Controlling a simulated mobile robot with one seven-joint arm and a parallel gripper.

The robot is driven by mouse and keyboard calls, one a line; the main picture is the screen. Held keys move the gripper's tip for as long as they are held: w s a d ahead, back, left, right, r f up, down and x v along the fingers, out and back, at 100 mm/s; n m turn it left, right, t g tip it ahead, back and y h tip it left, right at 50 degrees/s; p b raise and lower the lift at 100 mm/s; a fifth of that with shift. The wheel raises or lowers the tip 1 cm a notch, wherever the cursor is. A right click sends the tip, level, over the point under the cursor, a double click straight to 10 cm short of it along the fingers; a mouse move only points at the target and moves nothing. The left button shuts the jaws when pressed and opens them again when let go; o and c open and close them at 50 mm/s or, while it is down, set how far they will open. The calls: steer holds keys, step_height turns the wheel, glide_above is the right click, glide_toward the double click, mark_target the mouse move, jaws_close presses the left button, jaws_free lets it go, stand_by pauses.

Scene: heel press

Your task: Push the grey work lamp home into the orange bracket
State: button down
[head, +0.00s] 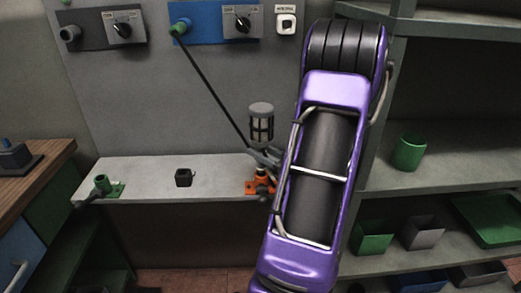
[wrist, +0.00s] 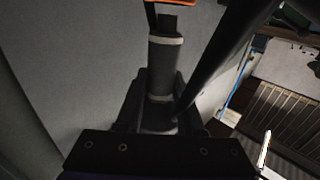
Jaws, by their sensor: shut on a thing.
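The grey work lamp (head: 261,121), with a caged head, stands upright over the orange bracket (head: 262,187) on the grey bench. My gripper (head: 264,158) comes in from the right and is shut on the lamp's lower part. In the wrist view, my gripper (wrist: 155,97) has its dark fingers on either side of the lamp's grey, light-banded body (wrist: 166,55). An orange edge of the bracket (wrist: 172,2) shows at the top of that view. My fingers and arm hide part of the join, so I cannot tell how deep the lamp sits.
A dark cable (head: 212,92) slopes from a green plug (head: 180,28) on the blue panel to the lamp. The bench (head: 145,178) carries a small black box (head: 183,177) and a green bracket (head: 104,186). Shelves with a green cup (head: 409,153) stand at right.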

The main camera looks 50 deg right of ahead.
steer(key=shift+f, duration=1)
steer(key=shift+c, duration=2.2)
jaws_free()
steer(key=s, duration=1.2)
steer(key=shift+d, duration=0.15)
steer(key=shift+p, duration=0.3)
